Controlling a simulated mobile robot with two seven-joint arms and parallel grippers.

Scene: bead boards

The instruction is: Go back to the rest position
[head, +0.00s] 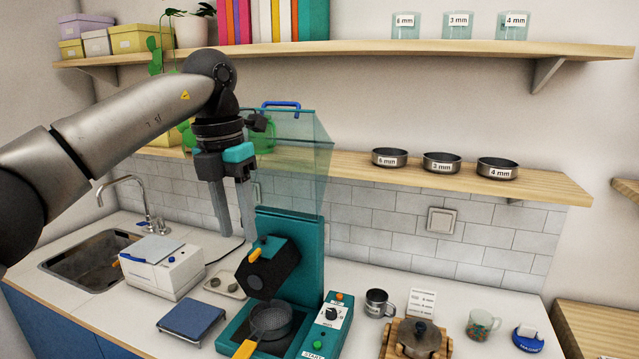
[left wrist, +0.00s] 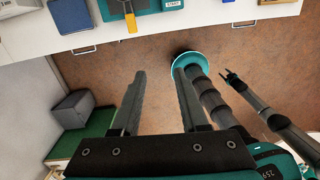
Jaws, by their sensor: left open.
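My left gripper (head: 234,222) hangs in the air with its fingers pointing down and apart. It is in front of the wall shelf and the clear raised cover (head: 300,150) of the teal machine (head: 290,240), above the counter. Nothing is between its fingers. In the left wrist view the open fingers (left wrist: 160,78) stand over the brown floor, in front of the counter edge. My right gripper (left wrist: 230,76) shows small at the right of that view, away from the counter. It is too small to tell its jaws, and it is outside the head view.
The upper shelf (head: 400,48) and lower shelf (head: 545,186) with labelled pans are near the arm's height. On the counter stand a white device (head: 165,272), a blue scale (head: 190,320), a metal mug (head: 378,303), a lidded pot (head: 418,338) and a bead cup (head: 482,325).

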